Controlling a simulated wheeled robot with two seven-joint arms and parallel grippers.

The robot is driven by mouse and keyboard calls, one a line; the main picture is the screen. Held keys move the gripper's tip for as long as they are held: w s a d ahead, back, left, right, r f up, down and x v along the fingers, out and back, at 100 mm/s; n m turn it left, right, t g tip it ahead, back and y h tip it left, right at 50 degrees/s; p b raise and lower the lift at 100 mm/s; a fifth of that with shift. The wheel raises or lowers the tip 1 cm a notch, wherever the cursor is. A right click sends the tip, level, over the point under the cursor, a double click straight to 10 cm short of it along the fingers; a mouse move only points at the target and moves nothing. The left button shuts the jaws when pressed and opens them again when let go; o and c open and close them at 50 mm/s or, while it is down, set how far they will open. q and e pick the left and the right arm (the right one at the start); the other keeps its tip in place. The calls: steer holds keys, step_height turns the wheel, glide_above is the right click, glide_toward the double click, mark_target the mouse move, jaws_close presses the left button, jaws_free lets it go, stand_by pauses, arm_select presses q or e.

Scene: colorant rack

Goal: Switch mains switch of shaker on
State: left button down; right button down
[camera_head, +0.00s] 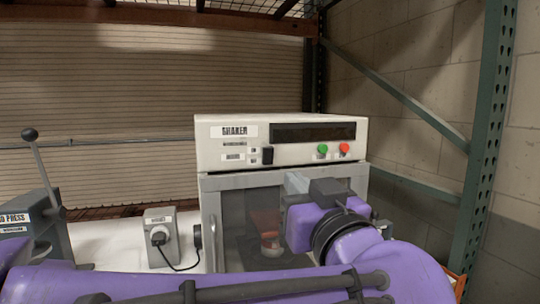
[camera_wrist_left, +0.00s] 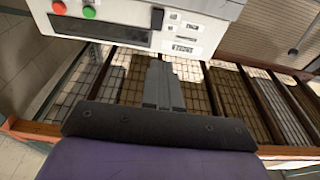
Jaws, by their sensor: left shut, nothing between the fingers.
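The shaker (camera_head: 278,180) is a white and grey box. Its black mains switch (camera_head: 267,155) sits on the upper front panel, left of the dark display. In the left wrist view the shaker appears inverted along the top, with the switch (camera_wrist_left: 157,18) at its upper middle. My left gripper (camera_head: 297,181) is in front of the shaker's upper door, below and right of the switch. It is shut and empty. In the wrist view its closed fingertips (camera_wrist_left: 158,62) point toward the switch, with a visible gap between. My right gripper is not in view.
Green (camera_head: 322,149) and red (camera_head: 344,148) buttons are on the panel's right. A grey box with a black plug and cable (camera_head: 161,226) stands left of the shaker. A press with a lever (camera_head: 42,205) is at far left. A green rack post (camera_head: 488,130) rises at right.

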mark_target(265, 148)
arm_select(q)
steer(key=p+x, duration=0.4)
steer(key=x, duration=0.9)
steer(key=shift+w+d+p, duration=0.1)
steer(key=shift+w+p, duration=0.15)
steer(key=shift+p, duration=0.05)
steer(key=shift+w, duration=0.35)
steer(key=shift+w+a, duration=0.1)
steer(key=shift+a, duration=0.1)
